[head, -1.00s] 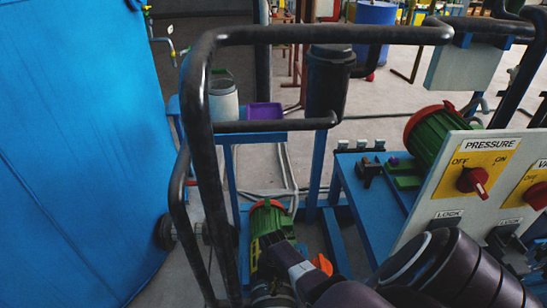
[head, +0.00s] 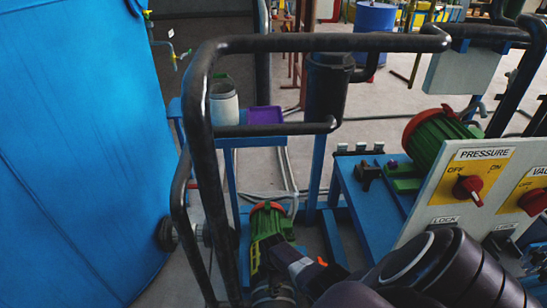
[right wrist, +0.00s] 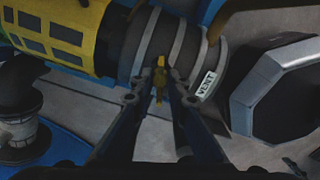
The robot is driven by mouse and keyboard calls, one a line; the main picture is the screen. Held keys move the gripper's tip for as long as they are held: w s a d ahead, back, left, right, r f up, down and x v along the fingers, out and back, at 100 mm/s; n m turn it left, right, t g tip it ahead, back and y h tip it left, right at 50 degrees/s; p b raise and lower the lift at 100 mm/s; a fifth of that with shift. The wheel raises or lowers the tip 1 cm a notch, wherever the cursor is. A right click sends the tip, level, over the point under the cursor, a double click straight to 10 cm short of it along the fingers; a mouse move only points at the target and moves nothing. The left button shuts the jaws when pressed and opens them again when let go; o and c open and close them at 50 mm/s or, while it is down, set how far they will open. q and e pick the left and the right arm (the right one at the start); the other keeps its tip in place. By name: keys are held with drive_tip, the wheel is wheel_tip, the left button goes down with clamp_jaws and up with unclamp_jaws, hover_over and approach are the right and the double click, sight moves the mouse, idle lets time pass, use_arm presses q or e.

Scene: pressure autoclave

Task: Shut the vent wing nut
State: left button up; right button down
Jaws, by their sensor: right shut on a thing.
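The small brass vent wing nut (right wrist: 160,70) stands in front of a dark ribbed cylinder in the right wrist view. A white VENT label (right wrist: 206,83) is just to its right. My right gripper (right wrist: 160,92) has its two fingers closed together on the wing nut, one on each side. In the head view my right gripper (head: 272,250) reaches down beside the green motor with a red rim (head: 266,218); the wing nut itself is hidden there. My left gripper is not in view.
A yellow slotted cage (right wrist: 58,28) adjoins the ribbed cylinder. Black tubular rails (head: 320,42) frame the space above. A control panel with a red PRESSURE knob (head: 468,188) stands at the right. A large blue surface (head: 80,150) closes off the left.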

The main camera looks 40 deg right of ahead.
drive_tip(key=shift+m, duration=1.7)
drive_tip(key=c, duration=1.9)
unclamp_jaws()
drive_tip(key=shift+r, duration=5.95)
